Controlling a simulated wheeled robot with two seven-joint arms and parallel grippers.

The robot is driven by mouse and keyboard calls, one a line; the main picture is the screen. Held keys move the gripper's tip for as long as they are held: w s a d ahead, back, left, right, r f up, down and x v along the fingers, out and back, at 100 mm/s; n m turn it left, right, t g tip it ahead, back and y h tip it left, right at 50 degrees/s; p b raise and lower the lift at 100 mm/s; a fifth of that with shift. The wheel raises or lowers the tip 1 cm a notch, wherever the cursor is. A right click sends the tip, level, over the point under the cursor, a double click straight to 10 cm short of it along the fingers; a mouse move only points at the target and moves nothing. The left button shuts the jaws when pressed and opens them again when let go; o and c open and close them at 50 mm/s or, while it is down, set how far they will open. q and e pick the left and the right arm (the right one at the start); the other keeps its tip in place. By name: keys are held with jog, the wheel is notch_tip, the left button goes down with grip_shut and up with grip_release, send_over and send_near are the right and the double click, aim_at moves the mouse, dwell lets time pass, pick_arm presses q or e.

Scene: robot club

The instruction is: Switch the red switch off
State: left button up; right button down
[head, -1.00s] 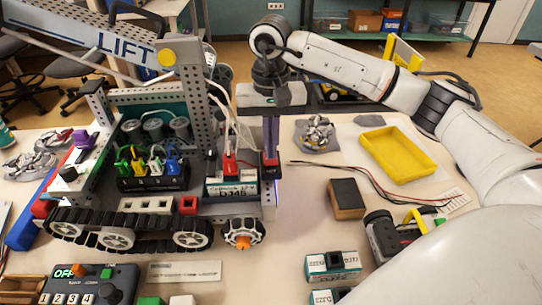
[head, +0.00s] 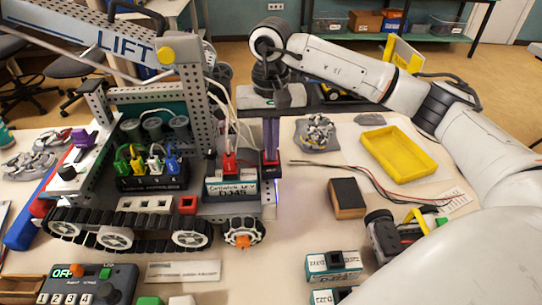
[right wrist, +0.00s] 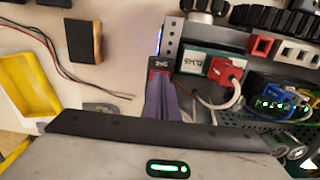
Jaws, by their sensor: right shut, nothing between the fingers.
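The red switch (head: 271,170) is a small dark housing with a little red showing, on the right end of the tracked robot's metal frame. It also shows in the right wrist view (right wrist: 159,66) beside the perforated upright. My right gripper (head: 271,151) points down with its purple fingers shut and empty. The fingertips (right wrist: 160,84) are right at the switch and cover part of it. I cannot tell whether they touch it or which way it is set. My left gripper is not in view.
The tracked robot (head: 130,230) with its lift arm fills the left. A battery with a red plug (head: 229,163) and white cables sits close left of the fingers. A dark block (head: 347,197), loose wires and a yellow tray (head: 398,153) lie to the right. A control box (head: 95,285) stands front left.

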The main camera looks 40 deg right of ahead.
jog(key=shift+f, duration=0.35)
jog(key=shift+r, duration=0.1)
notch_tip(320, 180, up, 7)
jog(key=p, duration=0.4)
dwell(0.5)
dwell(0.4)
